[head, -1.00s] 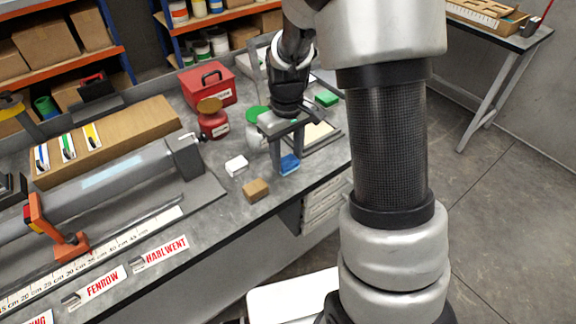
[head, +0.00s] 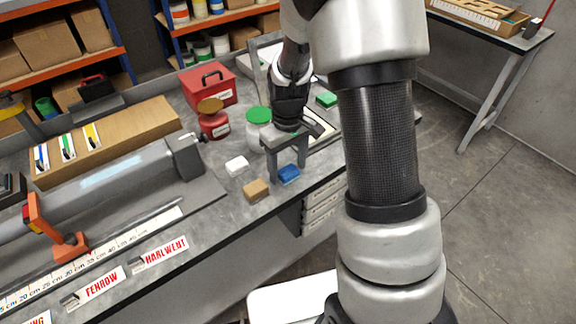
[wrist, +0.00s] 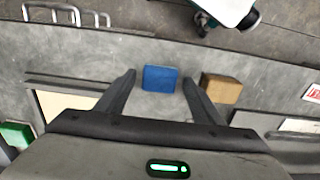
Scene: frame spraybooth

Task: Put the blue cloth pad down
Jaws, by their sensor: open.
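The blue cloth pad (head: 289,174) lies on the grey bench top near its front edge. In the wrist view the blue pad (wrist: 160,79) shows beyond and between the two fingertips. My gripper (head: 288,173) is open, its fingers pointing down above the bench around the pad's place. In the wrist view my gripper (wrist: 158,80) has its fingers spread wide, with a gap on each side of the pad and nothing held.
A tan block (head: 256,190) lies just left of the pad, and a white block (head: 237,165) behind it. A green-lidded jar (head: 258,126), a red-based jar (head: 213,122) and a green block (head: 326,99) stand farther back. The bench's front edge is close.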

